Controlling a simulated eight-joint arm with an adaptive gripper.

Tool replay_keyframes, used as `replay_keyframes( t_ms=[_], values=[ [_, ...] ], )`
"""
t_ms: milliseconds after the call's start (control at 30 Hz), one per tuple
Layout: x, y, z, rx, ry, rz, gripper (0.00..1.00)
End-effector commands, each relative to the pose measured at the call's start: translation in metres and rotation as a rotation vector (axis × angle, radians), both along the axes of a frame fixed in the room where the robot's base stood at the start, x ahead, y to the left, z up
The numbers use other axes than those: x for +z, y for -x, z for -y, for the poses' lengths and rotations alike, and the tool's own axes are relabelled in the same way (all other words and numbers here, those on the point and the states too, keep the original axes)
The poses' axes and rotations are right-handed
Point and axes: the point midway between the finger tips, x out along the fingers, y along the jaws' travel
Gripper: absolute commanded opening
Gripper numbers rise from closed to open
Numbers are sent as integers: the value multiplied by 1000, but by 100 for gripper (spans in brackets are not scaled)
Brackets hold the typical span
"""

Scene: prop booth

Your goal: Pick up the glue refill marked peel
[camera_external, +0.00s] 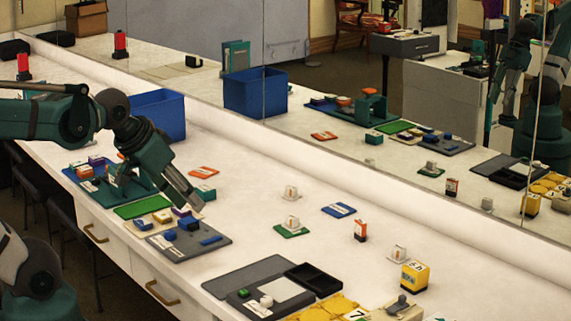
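I cannot read the word peel on any item, so I cannot tell which one is the glue refill marked peel. Small upright pieces stand on the white counter: an orange and white one (360,231), a white one with an orange mark (291,193), and a white one on a green card (292,223). Another white piece (398,253) stands further right. My gripper (190,209) points down and right, just above a grey board with blue pieces (189,243). Its fingertips are too small and dark to show whether they are open or hold anything.
A mirror (340,120) behind the counter repeats the items. A blue bin (160,115) stands behind my arm. Flat orange (204,171) and blue (339,210) cards lie mid-counter. A yellow block (414,276) and a black tray (314,279) are at front right. Bare counter separates the pieces.

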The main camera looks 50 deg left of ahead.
Motion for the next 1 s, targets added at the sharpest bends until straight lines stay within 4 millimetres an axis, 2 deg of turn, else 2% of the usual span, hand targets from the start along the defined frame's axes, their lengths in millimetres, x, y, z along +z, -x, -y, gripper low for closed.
replay_keyframes(
  t_ms=[167, 633, 867, 1000],
  values=[
    [0, 0, 0, 0, 0, 0, 30],
    [4, -5, 2, 13, 14, -7, 30],
    [18, -24, 8, 64, 69, -33, 30],
    [29, -41, 14, 112, 119, -57, 30]
  ],
)
